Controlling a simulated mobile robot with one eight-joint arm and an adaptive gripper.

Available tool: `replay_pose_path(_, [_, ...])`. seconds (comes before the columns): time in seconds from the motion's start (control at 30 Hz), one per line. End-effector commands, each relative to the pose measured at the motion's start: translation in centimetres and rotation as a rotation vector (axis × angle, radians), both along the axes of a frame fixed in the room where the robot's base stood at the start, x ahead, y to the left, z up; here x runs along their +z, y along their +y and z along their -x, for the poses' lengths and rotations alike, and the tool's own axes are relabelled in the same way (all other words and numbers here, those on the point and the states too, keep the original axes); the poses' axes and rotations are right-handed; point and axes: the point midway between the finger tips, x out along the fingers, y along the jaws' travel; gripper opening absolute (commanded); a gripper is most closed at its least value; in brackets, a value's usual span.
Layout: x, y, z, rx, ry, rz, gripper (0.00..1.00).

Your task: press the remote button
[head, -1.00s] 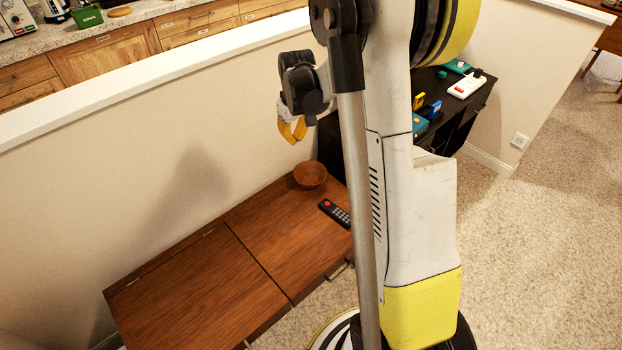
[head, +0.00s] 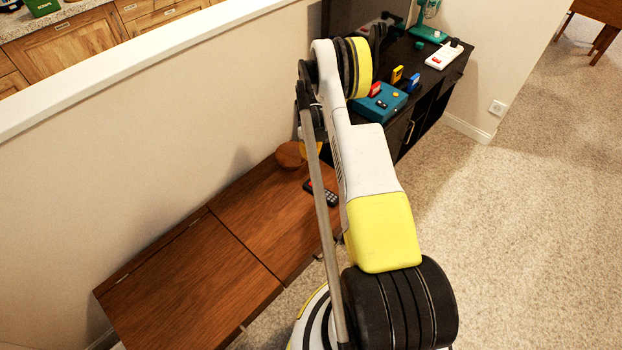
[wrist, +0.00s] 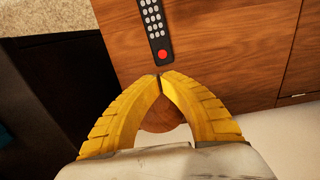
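The remote (head: 324,196) is black and lies on the brown wooden cabinet top (head: 180,275), partly hidden behind my arm in the head view. In the wrist view the remote (wrist: 153,22) shows light grey keys and a round red button (wrist: 163,54) at its near end. My gripper (wrist: 158,76) has its yellow fingers' tips together, with nothing seen pinched between them. The tips appear just below the red button in the wrist view; contact cannot be told. In the head view my gripper is mostly hidden behind my arm.
A wooden bowl (head: 290,154) stands near the remote, against the wall side; it also shows between my fingers in the wrist view (wrist: 162,118). A black desk (head: 425,100) with a teal box (head: 378,104) and a white device (head: 444,55) stands beyond. The left cabinet top is clear.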

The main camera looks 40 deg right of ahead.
Motion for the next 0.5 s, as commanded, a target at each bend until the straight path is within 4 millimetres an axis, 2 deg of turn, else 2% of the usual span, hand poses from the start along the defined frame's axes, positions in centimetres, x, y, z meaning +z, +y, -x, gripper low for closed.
replay_pose_path(0.27, [-0.4,0.0,0.0,0.0,-0.001,0.0,0.0])
replay_pose_path(0.37, [-1.4,0.0,0.0,0.0,-0.001,0.0,0.0])
replay_pose_path(0.5, [-4.2,0.0,0.0,0.0,-0.001,0.001,0.0])
